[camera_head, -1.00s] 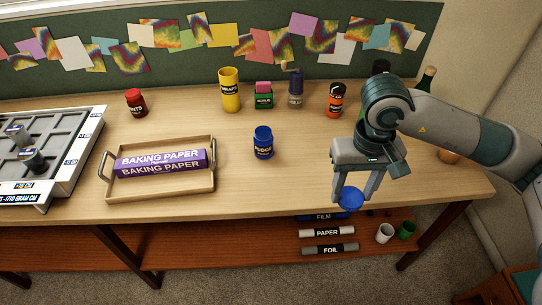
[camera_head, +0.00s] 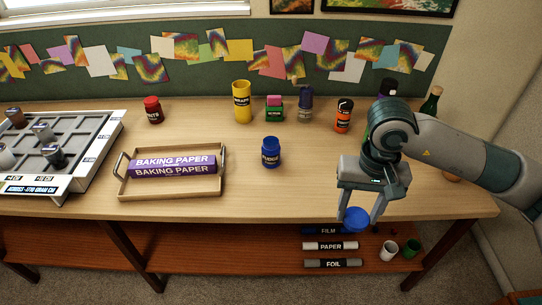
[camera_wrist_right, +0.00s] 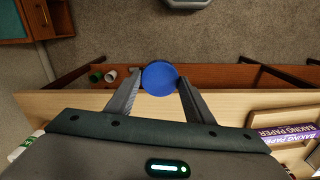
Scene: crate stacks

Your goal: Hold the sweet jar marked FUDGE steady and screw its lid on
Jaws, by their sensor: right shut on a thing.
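The blue jar marked FUDGE (camera_head: 271,154) stands upright on the table, right of the wooden tray. Its top looks uncovered in the head view. My right gripper (camera_head: 357,217) is shut on a round blue lid (camera_head: 355,219), held at the table's front edge, to the right of and nearer than the jar. The lid also shows between the fingers in the right wrist view (camera_wrist_right: 160,78), apart from any jar. My left gripper is not in view.
The wooden tray (camera_head: 122,190) holds a baking paper box (camera_head: 173,165). Several jars, including a yellow one (camera_head: 242,101) and an orange one (camera_head: 343,116), line the back. The table between jar and gripper is clear.

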